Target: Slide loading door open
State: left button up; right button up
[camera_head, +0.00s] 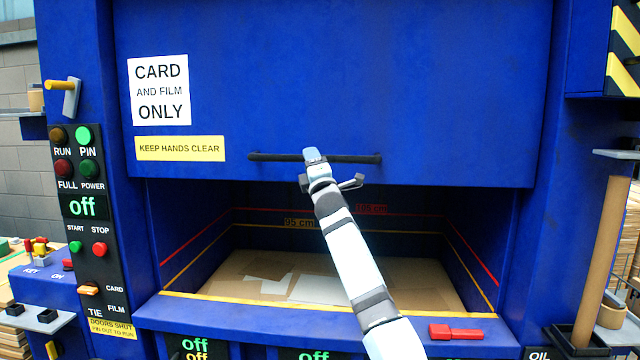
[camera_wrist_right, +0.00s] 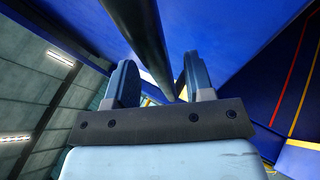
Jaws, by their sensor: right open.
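The blue loading door (camera_head: 340,90) is a wide flat panel, with an open gap below its lower edge. A black horizontal bar handle (camera_head: 270,156) runs along its lower part and shows as a dark bar in the right wrist view (camera_wrist_right: 146,40). My right gripper (camera_head: 314,158) is at the middle of the handle, covering part of it. In the right wrist view, its two fingers (camera_wrist_right: 158,85) are apart, and the bar lines up with the gap between them. I cannot tell whether they touch it. My left gripper is out of view.
Behind the gap is a chamber with cardboard (camera_head: 410,285) and pale sheets on its floor. A red latch-like part (camera_head: 455,332) sits on the front ledge. A button panel (camera_head: 85,210) is left of the door; a brown tube (camera_head: 600,260) stands at right.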

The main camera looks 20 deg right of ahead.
pick_arm(q)
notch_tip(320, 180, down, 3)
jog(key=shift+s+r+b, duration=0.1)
jog(key=shift+b, duration=1.05)
pick_arm(e)
jog(key=d+v, duration=0.1)
jog(key=v, duration=1.1)
jog(key=shift+a, duration=0.5)
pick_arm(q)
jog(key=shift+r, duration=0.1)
pick_arm(e)
jog(key=shift+r, duration=0.1)
